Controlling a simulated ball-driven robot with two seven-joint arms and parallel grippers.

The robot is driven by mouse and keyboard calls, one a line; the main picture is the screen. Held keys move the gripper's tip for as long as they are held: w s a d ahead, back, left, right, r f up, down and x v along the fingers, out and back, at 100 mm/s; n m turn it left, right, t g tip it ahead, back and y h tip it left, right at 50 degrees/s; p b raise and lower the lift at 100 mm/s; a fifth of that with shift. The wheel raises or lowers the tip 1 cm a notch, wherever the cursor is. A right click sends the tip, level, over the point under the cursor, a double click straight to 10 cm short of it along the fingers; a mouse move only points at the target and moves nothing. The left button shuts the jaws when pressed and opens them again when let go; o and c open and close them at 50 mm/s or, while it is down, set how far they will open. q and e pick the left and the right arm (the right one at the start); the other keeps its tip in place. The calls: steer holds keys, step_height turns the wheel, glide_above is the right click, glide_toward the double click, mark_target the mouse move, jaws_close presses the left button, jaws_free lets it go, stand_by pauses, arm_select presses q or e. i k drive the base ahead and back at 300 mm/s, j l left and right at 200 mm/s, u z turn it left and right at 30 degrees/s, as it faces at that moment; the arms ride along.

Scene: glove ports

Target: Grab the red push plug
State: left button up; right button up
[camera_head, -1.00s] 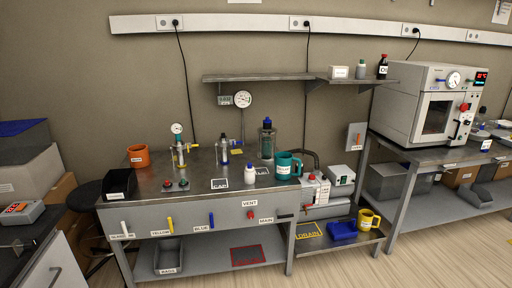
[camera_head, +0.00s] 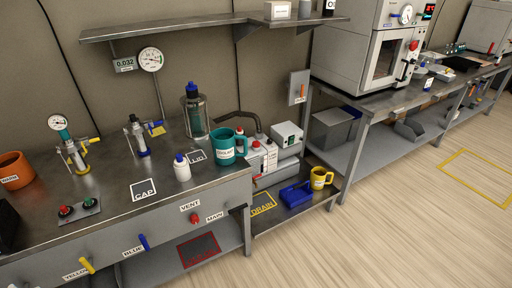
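A small red plug-like part (camera_head: 195,219) sticks out of the front panel of the steel bench (camera_head: 130,234), between the VENT label (camera_head: 190,205) and the MAIN label (camera_head: 215,217). It is small in the picture, and I cannot tell its exact shape. A red button (camera_head: 66,211) also sits on a small control plate on the bench top, beside a green one. Neither of my grippers is in view.
A teal mug (camera_head: 224,147), a white bottle (camera_head: 182,169) and valves with gauges stand on the bench. A blue tray (camera_head: 296,194) and a yellow mug (camera_head: 320,178) sit on the lower shelf.

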mark_target(255, 144)
steer(key=i+l+u, duration=0.1)
steer(key=u, duration=0.2)
steer(key=l+u, duration=0.1)
steer(key=u, duration=0.25)
steer(key=i+l+u, duration=0.15)
steer(key=l, duration=0.3)
steer(key=i+l+u, duration=0.15)
steer(key=l, duration=0.25)
steer(key=i+l+u, duration=0.15)
steer(key=l, duration=0.35)
steer(key=i+l+u, duration=0.15)
steer(key=l, duration=0.3)
steer(key=k, duration=0.05)
